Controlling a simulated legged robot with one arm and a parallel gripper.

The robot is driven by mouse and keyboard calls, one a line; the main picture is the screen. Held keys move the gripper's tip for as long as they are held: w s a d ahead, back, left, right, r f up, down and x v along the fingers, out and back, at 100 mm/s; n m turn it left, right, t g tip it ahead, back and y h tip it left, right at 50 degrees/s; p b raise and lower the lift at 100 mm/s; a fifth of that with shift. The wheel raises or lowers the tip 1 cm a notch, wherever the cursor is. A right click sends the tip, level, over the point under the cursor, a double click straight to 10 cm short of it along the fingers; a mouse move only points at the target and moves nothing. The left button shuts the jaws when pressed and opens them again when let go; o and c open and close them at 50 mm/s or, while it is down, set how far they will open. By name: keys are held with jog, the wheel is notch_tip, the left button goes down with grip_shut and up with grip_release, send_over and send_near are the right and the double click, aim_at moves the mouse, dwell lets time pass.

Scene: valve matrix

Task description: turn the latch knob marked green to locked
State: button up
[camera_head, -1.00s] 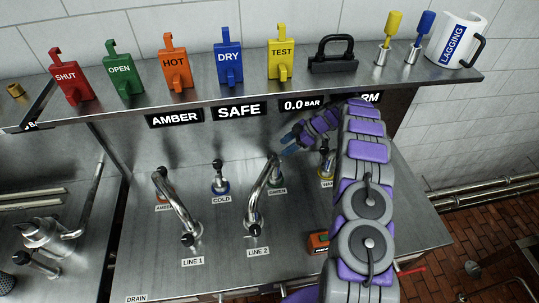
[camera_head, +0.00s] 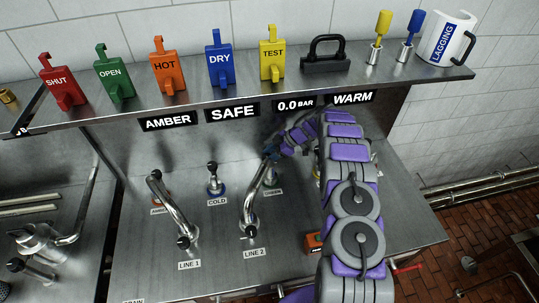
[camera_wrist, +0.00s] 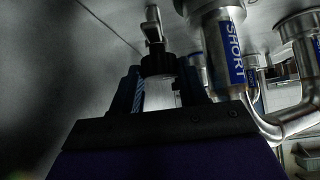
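The GREEN label (camera_head: 272,192) is on the steel panel, right of the Line 2 pipe (camera_head: 255,205). The knob above that label is mostly hidden by the pipe and my gripper (camera_head: 271,152), which is beside the pipe's upper end. In the wrist view my gripper (camera_wrist: 160,92) has its two dark fingers apart. A black knob-like part (camera_wrist: 157,64) with a metal stem above it shows at the fingertips, between them in the picture. I cannot tell whether the fingers touch it, or read its marking.
A metal cylinder labelled SHORT (camera_wrist: 224,50) stands close right of the fingers in the wrist view. The COLD knob (camera_head: 214,178) and Line 1 pipe (camera_head: 172,208) are to the left. A shelf (camera_head: 200,105) with coloured tags overhangs the panel. My arm covers the panel's right side.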

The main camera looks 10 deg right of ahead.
jog(key=c, duration=0.6)
jog(key=shift+o, duration=0.2)
jog(key=shift+m+b, duration=0.3)
jog(key=shift+b, duration=0.2)
jog(key=m+t+b, duration=0.2)
jog(key=b, duration=0.2)
jog(key=shift+s+f+m+h+b, duration=0.1)
jog(key=shift+m+h+b, duration=0.2)
jog(key=shift+b, duration=0.1)
jog(key=m+t+b, duration=0.1)
jog(key=b, duration=0.2)
jog(key=shift+h, duration=0.3)
jog(key=shift+s+t, duration=0.1)
jog(key=shift+t, duration=0.2)
jog(key=shift+r+m, duration=0.2)
jog(key=shift+m, duration=0.1)
jog(key=o, duration=0.8)
jog(key=shift+f, duration=0.1)
